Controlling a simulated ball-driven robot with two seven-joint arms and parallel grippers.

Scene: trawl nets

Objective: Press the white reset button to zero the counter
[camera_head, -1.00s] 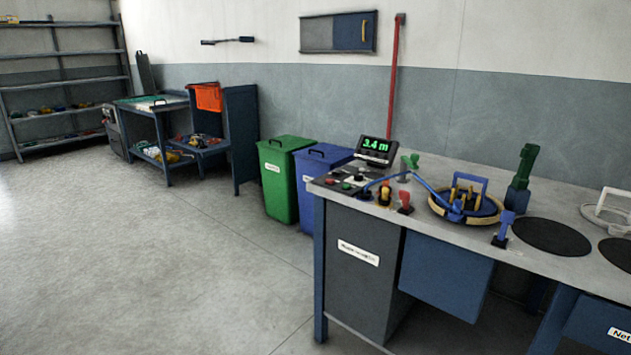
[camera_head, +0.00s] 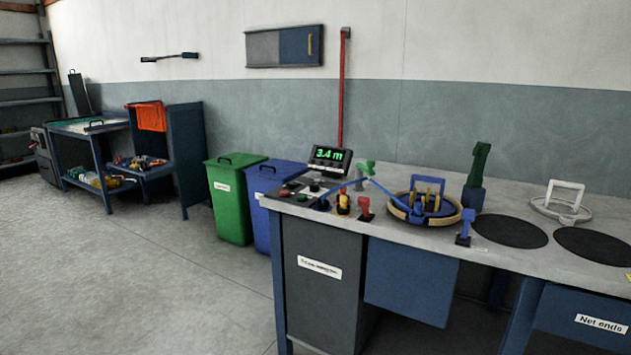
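The counter (camera_head: 329,158) stands at the back of the bench's left end and shows "3.4 m" in green digits. Neither of my grippers is in view.
The grey workbench (camera_head: 520,262) fills the right side. On it are a round blue-and-tan fixture (camera_head: 427,207), several coloured clamps and dark round mats (camera_head: 510,231). Green (camera_head: 234,200) and blue (camera_head: 262,225) bins stand left of it. The floor (camera_head: 130,270) in the left foreground is clear.

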